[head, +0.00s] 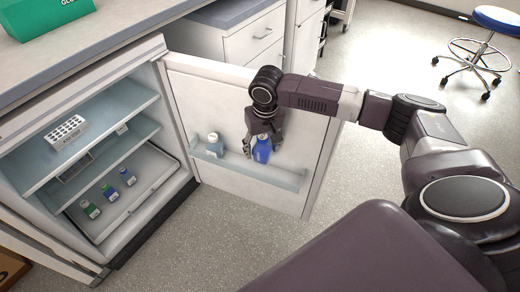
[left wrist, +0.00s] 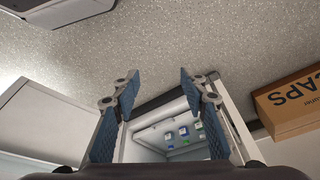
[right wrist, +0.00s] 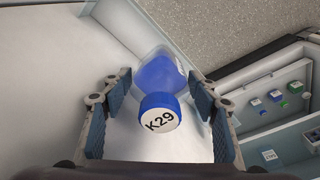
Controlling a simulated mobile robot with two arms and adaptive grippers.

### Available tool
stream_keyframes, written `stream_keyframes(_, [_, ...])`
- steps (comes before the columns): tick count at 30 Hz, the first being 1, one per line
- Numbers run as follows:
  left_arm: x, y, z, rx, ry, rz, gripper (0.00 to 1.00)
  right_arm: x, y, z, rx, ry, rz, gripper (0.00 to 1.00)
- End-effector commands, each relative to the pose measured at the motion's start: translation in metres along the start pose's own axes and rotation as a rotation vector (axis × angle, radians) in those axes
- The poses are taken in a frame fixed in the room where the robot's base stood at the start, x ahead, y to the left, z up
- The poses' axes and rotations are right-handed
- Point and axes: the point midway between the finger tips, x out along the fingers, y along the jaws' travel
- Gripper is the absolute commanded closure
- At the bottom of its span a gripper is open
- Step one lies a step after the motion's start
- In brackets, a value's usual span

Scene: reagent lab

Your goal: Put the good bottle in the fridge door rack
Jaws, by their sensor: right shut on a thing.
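My right gripper (head: 263,139) is shut on a blue bottle (head: 262,152) at the fridge door rack (head: 272,174). In the right wrist view the bottle (right wrist: 158,76) has a blue cap with a white label reading K29. Whether the bottle touches the rack floor cannot be told. The fridge door (head: 190,95) is wide open. My left gripper (left wrist: 158,82) is open and empty; it is outside the head view.
Inside the fridge, small vials (head: 110,192) stand on the lowest level and a white tube rack (head: 66,132) on a shelf above. A green box (head: 45,15) sits on the counter. A cardboard box (left wrist: 290,103) lies on the floor. A blue stool (head: 497,18) stands far off.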

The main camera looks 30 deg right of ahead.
Motion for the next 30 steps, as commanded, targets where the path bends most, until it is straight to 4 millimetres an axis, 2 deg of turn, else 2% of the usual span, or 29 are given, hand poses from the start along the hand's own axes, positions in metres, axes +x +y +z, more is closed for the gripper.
stream_keyframes(5, [-0.01,-0.001,0.0,-0.001,0.012,-0.002,0.6,0.008,-0.001,0.001,0.0,0.001,-0.001,0.73])
stream_keyframes(13, [-0.036,-0.002,0.003,-0.003,0.03,-0.005,0.6,0.02,-0.001,0.003,-0.001,0.001,-0.002,0.73])
stream_keyframes(30, [-0.034,0.005,-0.06,0.006,0.263,0.006,0.6,0.023,-0.001,0.003,-0.001,0.001,-0.001,0.73])
